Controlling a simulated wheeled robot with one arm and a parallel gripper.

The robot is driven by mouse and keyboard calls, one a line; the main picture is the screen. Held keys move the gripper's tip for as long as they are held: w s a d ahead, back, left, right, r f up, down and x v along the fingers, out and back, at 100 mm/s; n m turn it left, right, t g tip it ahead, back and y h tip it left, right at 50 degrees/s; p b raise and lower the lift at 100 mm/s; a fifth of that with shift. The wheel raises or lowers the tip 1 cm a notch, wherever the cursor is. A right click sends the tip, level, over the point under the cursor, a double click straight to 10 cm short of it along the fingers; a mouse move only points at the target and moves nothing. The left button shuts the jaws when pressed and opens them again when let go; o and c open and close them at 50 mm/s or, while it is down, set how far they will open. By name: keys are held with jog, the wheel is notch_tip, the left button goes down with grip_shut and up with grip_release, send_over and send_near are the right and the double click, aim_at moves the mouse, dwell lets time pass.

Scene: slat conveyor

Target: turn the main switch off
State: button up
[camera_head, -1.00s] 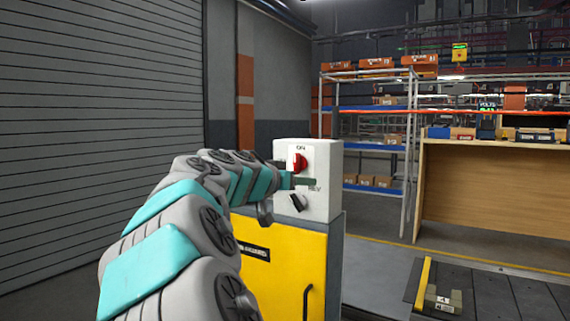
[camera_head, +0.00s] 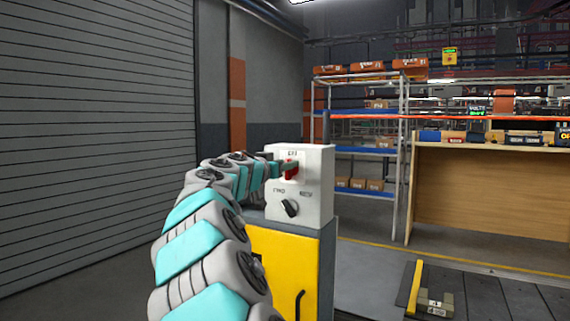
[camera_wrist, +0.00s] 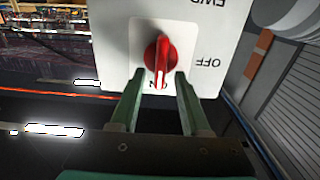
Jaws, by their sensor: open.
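The main switch is a red rotary knob (camera_head: 291,169) on the front of a white control box (camera_head: 316,195). In the wrist view the red knob (camera_wrist: 160,60) shows upside down, with its white mark pointing toward the ON label and the OFF label to the right. My gripper (camera_wrist: 157,86) is open, with one green finger on each side of the knob's marked end. I cannot tell whether either finger touches it. In the head view my gripper (camera_head: 280,168) is level with the knob and partly covers it.
A black selector knob (camera_head: 289,208) sits below the red one. The box stands on a yellow-fronted cabinet (camera_head: 280,265). A shelf rack (camera_head: 403,170) and a wooden bench (camera_head: 480,190) stand behind to the right. A roller shutter (camera_head: 90,130) is at left.

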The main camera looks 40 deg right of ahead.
jog(key=shift+c, duration=0.2)
grip_shut()
dwell(0.5)
